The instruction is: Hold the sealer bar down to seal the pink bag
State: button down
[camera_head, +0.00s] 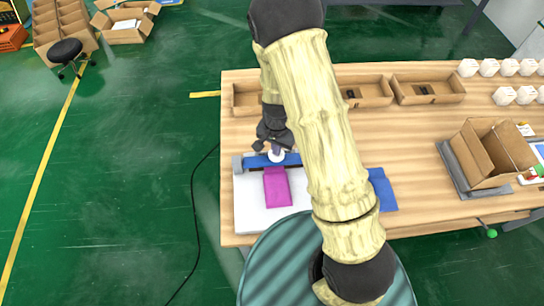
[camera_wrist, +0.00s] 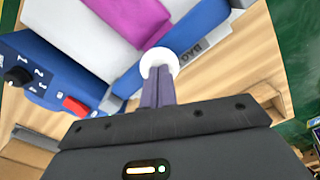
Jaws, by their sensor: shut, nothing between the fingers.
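The pink bag (camera_head: 277,187) lies flat on the white plate in front of the blue sealer (camera_head: 246,162), its far end at the sealer bar. It also shows in the wrist view (camera_wrist: 140,18), at the top. The blue sealer bar (camera_wrist: 130,80) runs diagonally across the wrist view, with a white round knob (camera_wrist: 159,62) on it. My gripper (camera_head: 276,151) is shut and empty, its fingertips at the knob from above. In the wrist view my gripper's fingers (camera_wrist: 157,82) are together and seem to touch the knob. I cannot tell how far the bar is pressed down.
Shallow cardboard trays (camera_head: 428,88) line the table's back. An open carton (camera_head: 493,153) stands on a grey stand at the right, with several white boxes (camera_head: 505,95) behind. A blue bag (camera_head: 382,189) lies right of the sealer. The sealer's panel has a red switch (camera_wrist: 76,106).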

jog(key=shift+f+b, duration=0.8)
jog(key=shift+f, duration=0.4)
jog(key=shift+s+f, duration=0.15)
jog(key=shift+s, duration=0.15)
dwell(2.7)
jog(key=r+p, duration=0.3)
jog(key=r, duration=0.1)
jog(key=shift+w, duration=0.25)
jog(key=shift+r+p, duration=2.5)
jog(key=shift+r, duration=0.15)
jog(key=shift+r, duration=0.1)
